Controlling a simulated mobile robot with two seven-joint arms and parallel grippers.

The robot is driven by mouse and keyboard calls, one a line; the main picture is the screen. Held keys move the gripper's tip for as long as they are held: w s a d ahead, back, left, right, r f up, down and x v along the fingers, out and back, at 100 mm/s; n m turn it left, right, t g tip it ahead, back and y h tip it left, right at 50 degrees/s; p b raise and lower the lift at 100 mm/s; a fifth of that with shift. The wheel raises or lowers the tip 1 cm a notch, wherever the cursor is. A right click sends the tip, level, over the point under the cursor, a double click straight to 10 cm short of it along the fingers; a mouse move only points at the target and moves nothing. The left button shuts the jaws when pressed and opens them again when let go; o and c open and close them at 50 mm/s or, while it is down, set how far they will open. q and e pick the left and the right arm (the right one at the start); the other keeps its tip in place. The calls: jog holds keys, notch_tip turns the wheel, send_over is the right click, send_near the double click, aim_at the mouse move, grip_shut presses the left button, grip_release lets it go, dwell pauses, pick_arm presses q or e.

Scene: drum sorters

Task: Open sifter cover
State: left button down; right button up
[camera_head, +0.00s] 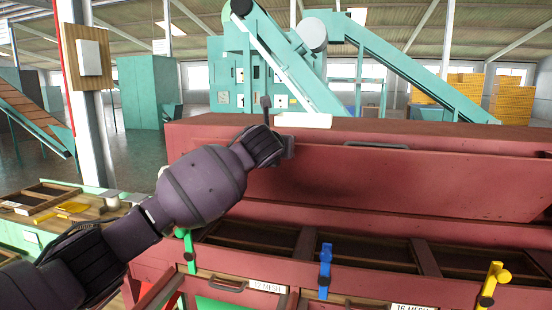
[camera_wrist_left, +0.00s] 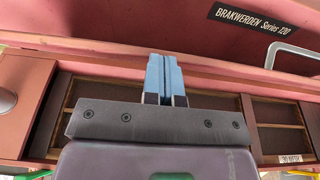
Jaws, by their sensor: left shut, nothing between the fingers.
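The sifter is a long dark-red machine across the right of the head view. Its red cover panel (camera_head: 400,186) slopes above a row of open, wood-framed compartments (camera_head: 365,250). A grey bar handle (camera_head: 377,146) is at the panel's top edge; it also shows in the left wrist view (camera_wrist_left: 292,55), beside the black "BRAKWERDEN Series 120" label (camera_wrist_left: 265,24). My left gripper (camera_head: 287,147) is at the panel's upper left, left of the handle. In the left wrist view its blue fingers (camera_wrist_left: 165,75) are together and empty. Whether they touch the cover is unclear.
Green (camera_head: 187,250), blue (camera_head: 325,268) and yellow (camera_head: 492,284) clamps stand along the sifter's front, above mesh-labelled drawers. A wooden workbench (camera_head: 70,212) with a yellow tool is at left. A white post (camera_head: 90,130) and teal machinery (camera_head: 255,75) stand behind.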

pick_arm(q)
jog(key=w, duration=0.1)
jog(key=w+r, duration=0.2)
jog(key=w, duration=0.1)
jog(key=shift+d+r, duration=0.2)
jog(key=shift+d, duration=0.15)
jog(key=shift+w+d+r, duration=0.2)
jog(key=shift+w+r, duration=0.15)
jog(key=shift+w, duration=0.35)
jog(key=shift+w+d+r, duration=0.15)
jog(key=shift+w+r, duration=0.15)
jog(key=shift+w, duration=0.35)
